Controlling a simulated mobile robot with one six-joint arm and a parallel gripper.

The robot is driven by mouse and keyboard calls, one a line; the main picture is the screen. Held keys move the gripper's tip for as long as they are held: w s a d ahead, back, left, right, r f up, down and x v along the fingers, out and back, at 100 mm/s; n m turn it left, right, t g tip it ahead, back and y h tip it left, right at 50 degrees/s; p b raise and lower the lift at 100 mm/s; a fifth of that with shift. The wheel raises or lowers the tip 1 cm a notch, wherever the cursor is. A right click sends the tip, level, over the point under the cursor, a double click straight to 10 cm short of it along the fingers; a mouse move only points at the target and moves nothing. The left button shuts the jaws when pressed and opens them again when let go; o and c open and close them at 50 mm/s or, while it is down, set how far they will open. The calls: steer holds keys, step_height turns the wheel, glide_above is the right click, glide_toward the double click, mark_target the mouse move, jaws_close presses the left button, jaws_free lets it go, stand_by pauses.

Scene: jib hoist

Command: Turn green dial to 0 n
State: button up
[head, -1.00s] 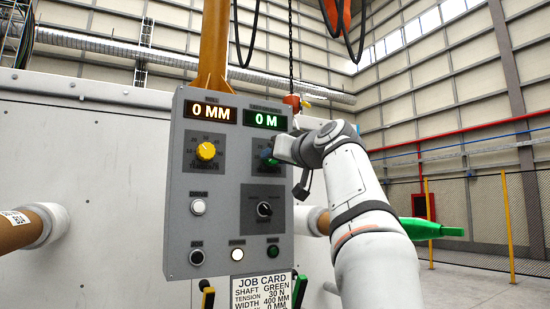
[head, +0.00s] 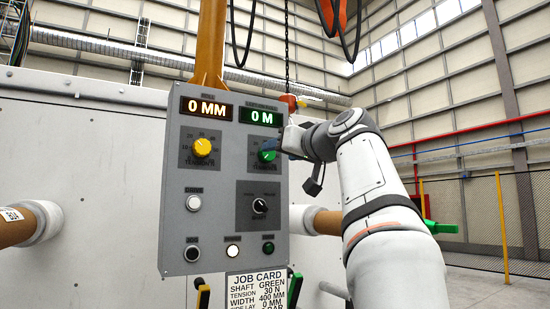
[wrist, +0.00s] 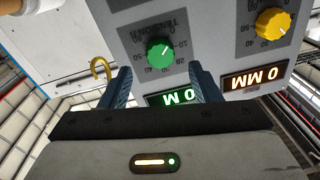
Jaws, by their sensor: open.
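The green dial (head: 267,155) is on the right half of the grey control panel (head: 223,235), below the green 0 M display (head: 262,117). It also shows in the wrist view (wrist: 159,52), where the panel appears upside down. There its white mark points up and right, near the low-number end of its scale; the exact reading is too small to tell. My gripper (wrist: 161,85) is open and empty, its blue fingers on either side of the dial in that picture and apart from it. In the head view my gripper (head: 274,147) is just right of the dial, partly covering it.
A yellow dial (head: 202,147) sits left of the green one, under the 0 MM display (head: 207,108). Push buttons and a black selector knob (head: 260,206) are lower on the panel. A job card (head: 257,289) hangs below. A yellow hook (wrist: 102,68) shows in the wrist view.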

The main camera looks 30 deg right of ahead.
steer(key=s, duration=0.3)
steer(key=shift+d+f, duration=0.1)
steer(key=shift+d, duration=0.05)
steer(key=shift+w, duration=0.1)
steer(key=w+a+f+m+g+p, duration=0.1)
steer(key=a+f+g+p, duration=0.35)
steer(key=f, duration=0.75)
steer(key=a+f+g+p, duration=0.4)
steer(key=a+f, duration=0.2)
steer(key=f, duration=0.6)
steer(key=s+a+f+n+g+p, duration=0.1)
steer(key=s+a+f+g+p, duration=0.2)
steer(key=s+f, duration=0.6)
steer(key=s+a+f+n+g+h+p, duration=0.1)
steer(key=s+a+f+g+p, duration=0.2)
steer(key=s+f, duration=0.7)
step_height(320, 180, down, 5)
steer(key=shift+a+r+g+h, duration=0.1)
steer(key=shift+a+g+h, duration=0.25)
steer(key=shift+g, duration=0.4)
steer(key=shift+s, duration=0.1)
steer(key=shift+c, duration=0.6)
